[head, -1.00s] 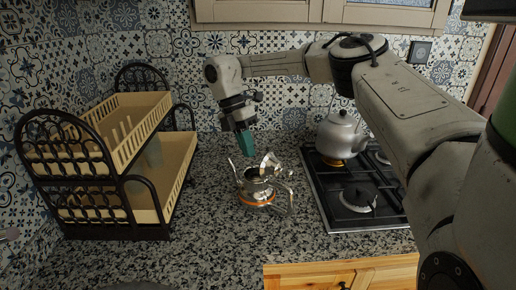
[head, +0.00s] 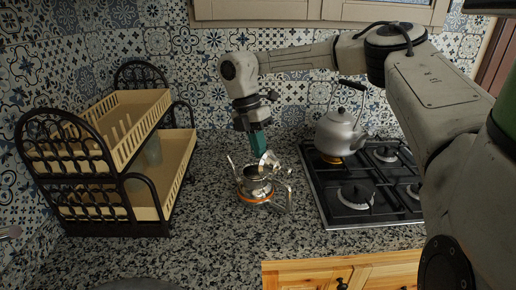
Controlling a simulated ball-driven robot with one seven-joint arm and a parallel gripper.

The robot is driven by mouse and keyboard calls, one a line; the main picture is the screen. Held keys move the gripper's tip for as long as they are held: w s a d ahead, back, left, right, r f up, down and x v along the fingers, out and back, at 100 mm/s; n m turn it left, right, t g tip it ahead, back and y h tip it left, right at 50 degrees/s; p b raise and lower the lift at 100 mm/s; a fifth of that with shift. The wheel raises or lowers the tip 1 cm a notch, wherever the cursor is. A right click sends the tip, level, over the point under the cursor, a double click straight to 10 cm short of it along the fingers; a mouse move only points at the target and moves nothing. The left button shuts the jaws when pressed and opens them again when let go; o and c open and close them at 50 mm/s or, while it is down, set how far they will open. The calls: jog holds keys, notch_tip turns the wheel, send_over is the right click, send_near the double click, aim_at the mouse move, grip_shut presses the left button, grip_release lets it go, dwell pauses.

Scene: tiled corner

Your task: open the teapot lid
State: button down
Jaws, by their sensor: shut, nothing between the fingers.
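A shiny metal teapot (head: 252,188) with an orange band round its base stands upright on the granite counter, its spout to the left and its handle to the right. Its lid (head: 269,160) is tipped up at the rim, and the pot's dark mouth shows in front of it. My gripper (head: 259,152) has teal fingers pointing down. It is shut and empty, with its fingertips just above and behind the pot, close beside the raised lid. I cannot tell whether the fingers touch the lid.
A grey kettle (head: 338,134) stands on the rear left burner of the gas hob (head: 329,209), right of the teapot. A two-tier dish rack (head: 166,173) stands at the left. The counter before the teapot is clear.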

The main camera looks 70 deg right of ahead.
jog(key=shift+s+a+r+t+h+b, duration=0.15)
jog(key=shift+s+t+b, duration=0.1)
jog(key=shift+s+t, duration=0.15)
jog(key=shift+s+a+t+h+b, duration=0.2)
jog(key=shift+s+t, duration=0.1)
jog(key=shift+t, duration=0.2)
jog(key=shift+w+d, duration=0.1)
jog(key=w+d+r, duration=0.1)
jog(key=w+r, duration=0.4)
jog(key=r, duration=0.5)
jog(key=shift+w+d+r, duration=0.2)
jog(key=shift+w+d, duration=0.1)
jog(key=shift+d, duration=0.1)
